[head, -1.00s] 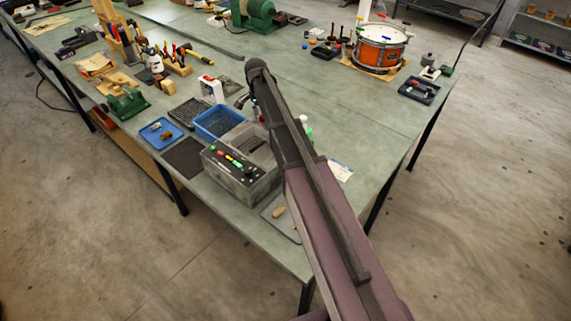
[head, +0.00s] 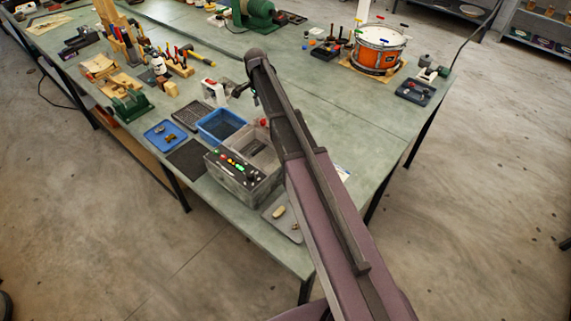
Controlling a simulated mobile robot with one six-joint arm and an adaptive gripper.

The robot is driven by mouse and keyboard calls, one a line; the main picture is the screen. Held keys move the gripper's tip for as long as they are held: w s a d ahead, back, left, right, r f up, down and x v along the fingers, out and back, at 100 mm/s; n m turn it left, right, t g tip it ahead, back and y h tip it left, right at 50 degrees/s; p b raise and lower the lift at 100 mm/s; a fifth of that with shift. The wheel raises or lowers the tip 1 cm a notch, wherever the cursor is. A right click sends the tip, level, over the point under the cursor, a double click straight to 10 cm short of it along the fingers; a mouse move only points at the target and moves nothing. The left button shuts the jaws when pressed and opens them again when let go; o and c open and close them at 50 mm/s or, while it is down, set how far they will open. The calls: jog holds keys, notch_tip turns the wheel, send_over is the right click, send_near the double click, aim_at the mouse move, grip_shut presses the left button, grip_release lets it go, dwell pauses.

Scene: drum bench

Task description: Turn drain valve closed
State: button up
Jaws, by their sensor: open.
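A grey tank (head: 236,184) with a control panel of coloured buttons stands near the bench's front edge. A small red part (head: 265,122) shows at its back right, beside my arm; it may be the drain valve's handle, but it is too small to tell its position. My gripper (head: 238,91) is small and dark at the far end of my arm, above the bench behind the tank. It is open and appears empty, apart from the red part.
A blue basket (head: 221,125) sits left of the tank, with a white box (head: 215,92) behind it, close to my gripper. A blue tray (head: 163,134) and a grey tray (head: 283,219) lie nearby. A drum (head: 379,48) stands at the back right; the bench's middle is clear.

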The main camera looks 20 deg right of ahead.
jog(key=shift+r+p, duration=3.55)
jog(key=shift+r, duration=0.35)
jog(key=s+f+n+b, duration=0.3)
jog(key=s+n, duration=0.1)
jog(key=s, duration=0.6)
jog(key=s+f+n+b, duration=0.3)
jog(key=s+n, duration=0.2)
jog(key=s, duration=0.5)
jog(key=s+f+n+b, duration=0.3)
jog(key=s+n, duration=0.1)
jog(key=s, duration=0.6)
jog(key=shift+s+d+t, duration=0.15)
jog(key=shift+d+t, duration=0.15)
jog(key=shift+d, duration=0.05)
